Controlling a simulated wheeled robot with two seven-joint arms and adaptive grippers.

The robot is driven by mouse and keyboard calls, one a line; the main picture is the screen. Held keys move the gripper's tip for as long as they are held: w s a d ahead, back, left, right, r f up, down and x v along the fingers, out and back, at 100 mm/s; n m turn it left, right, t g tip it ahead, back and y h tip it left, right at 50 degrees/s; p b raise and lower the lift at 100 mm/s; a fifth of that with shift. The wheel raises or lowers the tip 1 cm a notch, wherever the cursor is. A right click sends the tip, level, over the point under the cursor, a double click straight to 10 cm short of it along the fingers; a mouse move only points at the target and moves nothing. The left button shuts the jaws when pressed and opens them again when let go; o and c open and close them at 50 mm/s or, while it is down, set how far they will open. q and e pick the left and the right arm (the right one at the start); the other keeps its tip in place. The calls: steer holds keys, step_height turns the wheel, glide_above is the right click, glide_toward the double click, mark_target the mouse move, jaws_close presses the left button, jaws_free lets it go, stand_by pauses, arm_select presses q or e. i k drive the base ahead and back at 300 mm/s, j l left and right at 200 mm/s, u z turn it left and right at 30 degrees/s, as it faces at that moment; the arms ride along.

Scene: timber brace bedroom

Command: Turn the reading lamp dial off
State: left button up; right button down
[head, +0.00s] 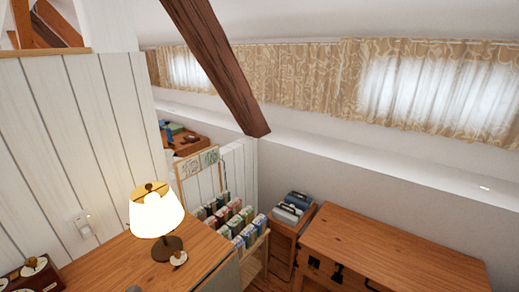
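The reading lamp (157,216) stands on a wooden desk (105,262) at the lower left of the head view. Its cream shade glows bright, and a brass-coloured cap sits on top. Its round dark base (167,247) rests on the desk. A small pale dial with a brown knob (178,258) is at the front right edge of the base. Its marks are too small to read. Neither of my grippers is in view.
A dark wooden box with pale discs (33,267) is at the far left of the desk. A wall switch plate (83,223) is behind. A rack of books (236,222) stands right of the desk. A wooden chest (390,250) is at the lower right. A dark slanted beam (215,60) crosses above.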

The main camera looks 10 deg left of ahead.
mark_target(177, 254)
steer(key=u, duration=0.95)
